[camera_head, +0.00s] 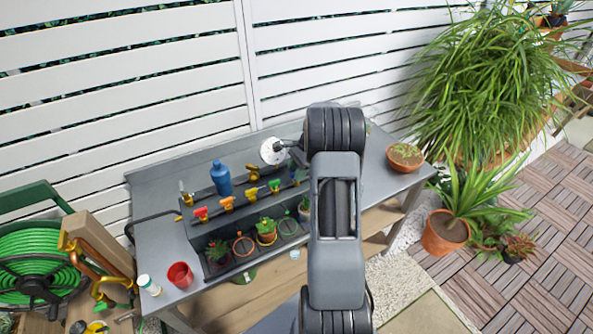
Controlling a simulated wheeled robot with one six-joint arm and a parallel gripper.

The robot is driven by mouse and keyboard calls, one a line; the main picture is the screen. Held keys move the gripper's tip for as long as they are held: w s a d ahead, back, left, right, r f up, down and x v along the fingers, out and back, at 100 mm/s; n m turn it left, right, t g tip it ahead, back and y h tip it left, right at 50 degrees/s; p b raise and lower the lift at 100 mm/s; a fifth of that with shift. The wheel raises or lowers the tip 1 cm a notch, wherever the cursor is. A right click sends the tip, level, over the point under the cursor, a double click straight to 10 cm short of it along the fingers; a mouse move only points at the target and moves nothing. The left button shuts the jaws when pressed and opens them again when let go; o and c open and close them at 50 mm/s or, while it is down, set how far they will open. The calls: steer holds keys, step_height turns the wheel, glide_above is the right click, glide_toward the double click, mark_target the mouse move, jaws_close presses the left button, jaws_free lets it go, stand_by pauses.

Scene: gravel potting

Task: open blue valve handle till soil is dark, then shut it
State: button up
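A row of small coloured valve handles runs along a dark rail on the grey bench: a red handle (201,213), an orange handle (227,203), a yellow handle (252,193) and a green handle (274,185). At the right end, close to my arm, a small bluish bit (296,178) looks like the blue handle; its angle is too small to read. Below the rail, several small pots stand in a dark tray, among them a pot of brown soil (243,246). Which pot sits under the blue handle is unclear. My gripper is not visible; my arm covers the bench's middle.
A blue bottle (221,178) stands behind the rail. A red cup (180,275) and a white bottle (149,285) stand at the bench's front left. A terracotta bowl (405,157) is at the right end. A green hose reel (40,262) stands left of the bench.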

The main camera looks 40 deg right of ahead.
jaws_close()
stand_by(0.3)
steer(key=shift+n, duration=0.3)
steer(key=n+g, duration=0.1)
steer(key=n, duration=0.2)
steer(key=shift+w+n+g, duration=0.1)
steer(key=shift+n+g, duration=0.2)
steer(key=n, duration=0.2)
steer(key=n+g, duration=0.1)
steer(key=n, duration=0.1)
steer(key=shift+w+n+g+h, duration=0.1)
steer(key=shift+n+g+h, duration=0.2)
steer(key=shift+n+h, duration=0.1)
steer(key=n+g+h, duration=0.1)
steer(key=n, duration=0.3)
steer(key=shift+a, duration=0.1)
steer(key=shift+n+g+h, duration=0.4)
steer(key=shift+n+h, duration=0.6)
steer(key=shift+n, duration=1.4)
steer(key=shift+b, duration=0.3)
